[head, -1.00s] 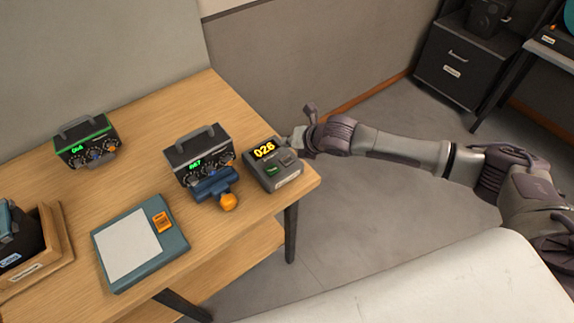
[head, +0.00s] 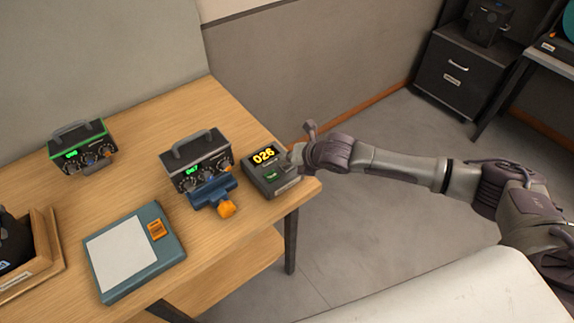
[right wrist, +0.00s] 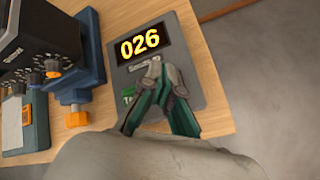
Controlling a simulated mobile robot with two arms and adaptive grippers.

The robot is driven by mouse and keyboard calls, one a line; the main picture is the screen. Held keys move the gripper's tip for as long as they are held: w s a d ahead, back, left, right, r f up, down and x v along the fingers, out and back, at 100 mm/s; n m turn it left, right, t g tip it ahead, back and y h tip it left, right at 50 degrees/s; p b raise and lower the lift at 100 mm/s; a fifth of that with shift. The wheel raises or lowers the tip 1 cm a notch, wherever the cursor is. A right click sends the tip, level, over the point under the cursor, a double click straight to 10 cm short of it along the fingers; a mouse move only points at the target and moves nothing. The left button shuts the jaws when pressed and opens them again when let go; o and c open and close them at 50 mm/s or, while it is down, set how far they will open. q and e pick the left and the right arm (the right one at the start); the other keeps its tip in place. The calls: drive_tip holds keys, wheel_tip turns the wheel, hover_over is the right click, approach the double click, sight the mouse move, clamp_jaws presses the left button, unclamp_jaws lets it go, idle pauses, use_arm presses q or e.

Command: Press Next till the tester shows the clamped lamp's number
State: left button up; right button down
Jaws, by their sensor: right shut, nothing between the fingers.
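The tester (head: 262,182) is a dark grey box at the table's right corner, its display showing yellow 026. The display also shows in the right wrist view (right wrist: 140,42). A green button (right wrist: 128,96) sits at the left of its face. My right gripper (head: 292,160) is shut and empty, its tips over the right part of the face, covering the button there. I cannot tell whether they touch. In the right wrist view the fingers (right wrist: 158,70) hide that area. The clamped lamp unit (head: 196,152), in a blue clamp (head: 212,194) with an orange knob, shows small green digits resembling 067.
Another unit with a green edge (head: 82,137) stands at the back left. A teal board with a white panel (head: 122,252) lies in front, and a wooden tray (head: 48,262) at far left. Bare table (head: 140,180) lies between them. A dark cabinet (head: 455,75) stands far right.

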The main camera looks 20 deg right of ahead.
sight(289, 167)
drive_tip(key=shift+f, duration=0.1)
idle(0.7)
drive_tip(key=shift+f, duration=0.35)
drive_tip(key=shift+f, duration=0.35)
idle(0.8)
drive_tip(key=shift+r+p, duration=0.8)
drive_tip(key=shift+p, duration=0.15)
wheel_tip(289, 167, up, 5)
drive_tip(key=p, duration=0.5)
